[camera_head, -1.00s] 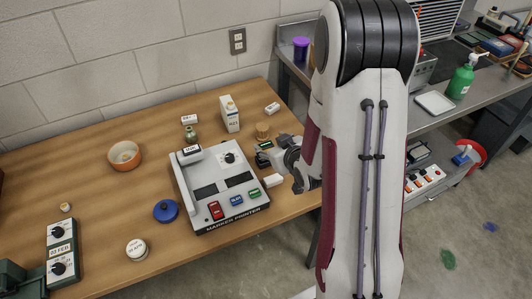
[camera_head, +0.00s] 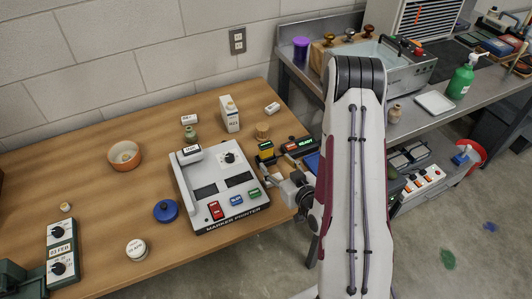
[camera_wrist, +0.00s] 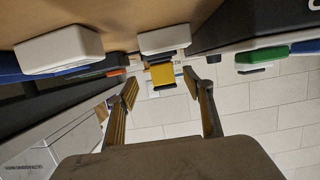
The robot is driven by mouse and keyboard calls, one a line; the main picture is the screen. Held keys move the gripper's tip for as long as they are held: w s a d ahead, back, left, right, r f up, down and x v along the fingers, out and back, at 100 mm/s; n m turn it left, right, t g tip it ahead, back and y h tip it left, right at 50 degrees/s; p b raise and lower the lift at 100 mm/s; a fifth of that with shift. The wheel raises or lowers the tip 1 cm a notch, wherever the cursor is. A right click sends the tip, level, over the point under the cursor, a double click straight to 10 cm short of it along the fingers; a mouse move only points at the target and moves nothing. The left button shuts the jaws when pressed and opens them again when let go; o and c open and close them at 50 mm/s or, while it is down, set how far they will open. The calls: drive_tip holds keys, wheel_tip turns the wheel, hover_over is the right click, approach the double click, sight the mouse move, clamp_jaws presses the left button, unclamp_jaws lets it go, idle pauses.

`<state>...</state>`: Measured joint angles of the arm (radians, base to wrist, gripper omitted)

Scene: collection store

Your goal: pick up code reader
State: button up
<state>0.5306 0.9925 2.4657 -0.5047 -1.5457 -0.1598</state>
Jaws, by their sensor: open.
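A small yellow and black device (camera_head: 265,152), likely the code reader, lies on the wooden table right of the marker printer. In the wrist view a yellow block with dark parts (camera_wrist: 162,76), apparently the same device, appears between and beyond my fingertips. My gripper (camera_head: 284,186) is at the table's right edge, in front of the device in the head view. In the wrist view my gripper (camera_wrist: 161,80) is open, its fingers spread with nothing visibly held. I cannot tell the gap to the device.
The marker printer (camera_head: 222,190) stands close left of my gripper. A black unit with a green READY display (camera_head: 298,146) is just behind. A white block (camera_wrist: 163,40) lies beside the yellow part, another white block (camera_wrist: 60,48) further left.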

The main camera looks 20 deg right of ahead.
sight(268, 153)
drive_tip(key=shift+w, duration=0.1)
idle(0.3)
drive_tip(key=shift+x, duration=1.2)
drive_tip(key=shift+w+a, duration=0.15)
drive_tip(key=shift+w, duration=1.75)
drive_tip(key=shift+x, duration=0.8)
drive_tip(key=c, duration=1.3)
